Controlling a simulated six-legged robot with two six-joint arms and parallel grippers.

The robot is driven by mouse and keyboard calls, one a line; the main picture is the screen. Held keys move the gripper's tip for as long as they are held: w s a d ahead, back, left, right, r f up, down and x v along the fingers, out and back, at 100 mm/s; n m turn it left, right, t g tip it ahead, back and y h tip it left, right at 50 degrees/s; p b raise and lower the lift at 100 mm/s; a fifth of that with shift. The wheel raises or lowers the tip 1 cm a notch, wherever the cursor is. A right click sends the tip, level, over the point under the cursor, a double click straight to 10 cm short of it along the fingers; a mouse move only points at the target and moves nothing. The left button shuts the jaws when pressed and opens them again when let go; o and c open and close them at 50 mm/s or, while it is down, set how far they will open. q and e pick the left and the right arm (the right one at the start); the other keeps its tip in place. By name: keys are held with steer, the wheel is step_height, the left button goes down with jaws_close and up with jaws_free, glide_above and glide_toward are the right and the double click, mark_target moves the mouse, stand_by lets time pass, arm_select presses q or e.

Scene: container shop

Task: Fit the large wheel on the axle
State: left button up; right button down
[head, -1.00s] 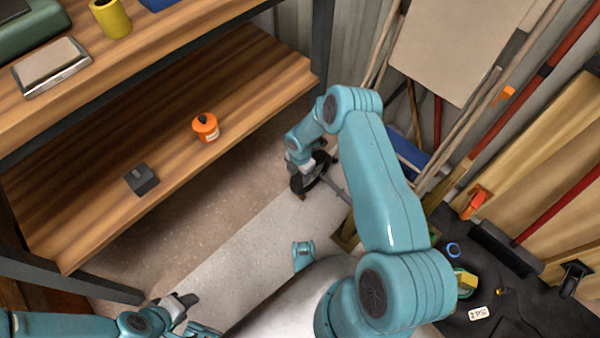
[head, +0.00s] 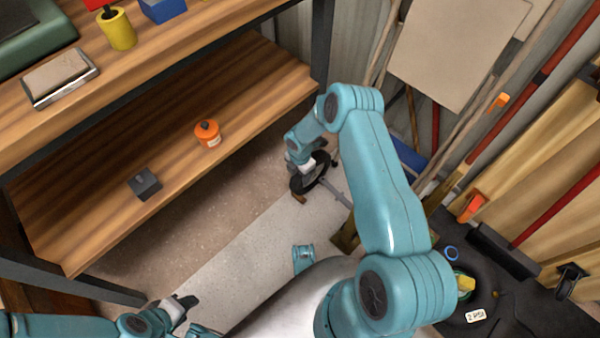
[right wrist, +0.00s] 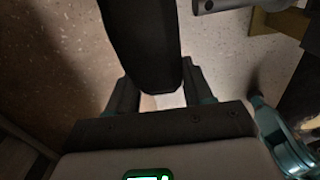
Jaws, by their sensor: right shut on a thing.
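The large wheel, a black disc (head: 322,166), is beyond my right arm near the middle of the head view. My right gripper (head: 306,172) is shut on it, partly hidden by the wheel. In the right wrist view the wheel (right wrist: 146,45) is a dark band gripped between the two fingers. The axle, a grey rod (head: 336,196), lies just below and right of the wheel in the head view. Its round end (right wrist: 206,5) shows at the top of the wrist view, apart from the wheel's visible edge. My left gripper (head: 184,304) is low at the left; its finger gap is unclear.
A wooden shelf (head: 90,205) at the left holds an orange container (head: 207,134) and a dark box (head: 145,184). Boards and long-handled tools lean at the right. A black surface (head: 500,325) lies at lower right. The pale floor (head: 235,245) is open between.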

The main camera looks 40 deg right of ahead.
steer(key=shift+s+d+r+t+p, duration=0.1)
steer(key=shift+s+r+t+p, duration=0.3)
steer(key=shift+s+r+p, duration=0.5)
steer(key=shift+s+d+t, duration=0.1)
steer(key=shift+d+t, duration=0.05)
steer(key=shift+t, duration=0.15)
steer(key=shift+s+r, duration=0.3)
steer(key=shift+r, duration=0.05)
stand_by(0.8)
steer(key=shift+s+f+b, duration=0.25)
steer(key=shift+s+b, duration=1.05)
steer(key=shift+b, duration=0.95)
